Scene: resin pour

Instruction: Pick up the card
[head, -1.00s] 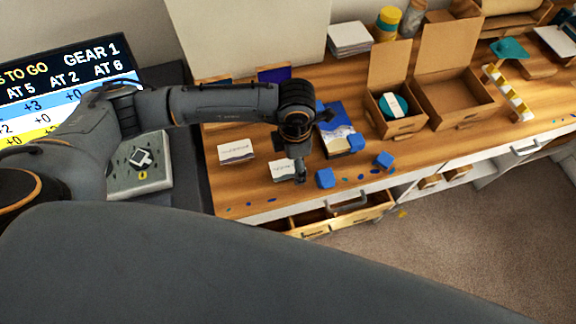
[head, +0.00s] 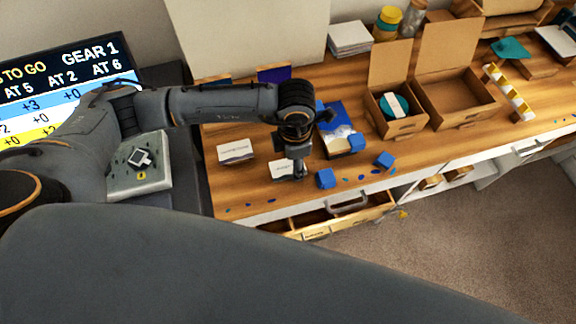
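A small white card (head: 279,169) with a line of dark print lies near the front edge of the wooden worktop (head: 228,185). My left gripper (head: 298,174) points down at the card's right end and hides part of it. The fingers are small and dark here, so whether they are open or shut, or touching the card, cannot be made out. A second white card or card stack (head: 236,151) with print lies to the left. My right gripper is not in view.
Blue cubes (head: 325,179) and blue spots lie right of the gripper. A blue-and-white box (head: 338,130) stands behind. Open cardboard boxes (head: 457,100) stand farther right. An open drawer (head: 312,231) juts out below the front edge.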

